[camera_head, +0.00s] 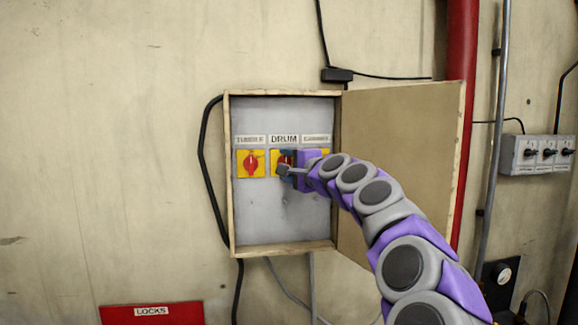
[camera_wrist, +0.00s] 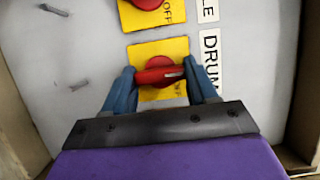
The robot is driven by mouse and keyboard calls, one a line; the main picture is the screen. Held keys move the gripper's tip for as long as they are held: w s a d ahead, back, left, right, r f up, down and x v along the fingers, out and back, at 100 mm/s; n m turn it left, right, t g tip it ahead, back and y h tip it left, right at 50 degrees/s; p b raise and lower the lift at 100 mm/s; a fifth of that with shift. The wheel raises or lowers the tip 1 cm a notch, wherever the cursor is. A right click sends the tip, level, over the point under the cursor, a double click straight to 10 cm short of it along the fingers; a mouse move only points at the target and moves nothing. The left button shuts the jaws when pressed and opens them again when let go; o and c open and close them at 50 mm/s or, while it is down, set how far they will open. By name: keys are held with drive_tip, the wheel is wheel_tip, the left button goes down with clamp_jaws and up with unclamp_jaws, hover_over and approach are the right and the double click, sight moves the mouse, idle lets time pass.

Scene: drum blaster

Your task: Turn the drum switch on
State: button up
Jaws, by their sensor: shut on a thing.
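The drum switch (camera_wrist: 160,74) is a red rotary knob on a yellow plate (camera_wrist: 178,47), beside the label DRUM (camera_wrist: 210,60). In the wrist view its handle lies crosswise between the two blue fingers of my gripper (camera_wrist: 160,84). The gripper is shut on the knob. In the head view my gripper (camera_head: 287,166) reaches into the open wooden box at the middle switch, under the DRUM label (camera_head: 284,139), and mostly hides the knob.
The tumble switch (camera_head: 251,164) is left of the drum switch, and a third yellow switch plate (camera_head: 325,158) is partly hidden on the right. The box door (camera_head: 402,165) stands open to the right. A red pipe (camera_head: 461,60) and a small switch panel (camera_head: 538,154) are farther right.

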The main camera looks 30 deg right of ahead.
drive_tip(key=shift+w+a+f, duration=0.1)
drive_tip(key=shift+w+f, duration=0.05)
drive_tip(key=shift+f, duration=0.2)
drive_tip(key=o, duration=0.8)
drive_tip(key=shift+o, duration=1.3)
drive_tip(key=shift+w, duration=0.15)
drive_tip(key=s+d+b, duration=0.1)
drive_tip(key=s+d, duration=0.1)
drive_tip(key=s, duration=1.5)
drive_tip(key=shift+s+r, duration=0.15)
drive_tip(key=shift+s, duration=0.05)
drive_tip(key=shift+d, duration=0.15)
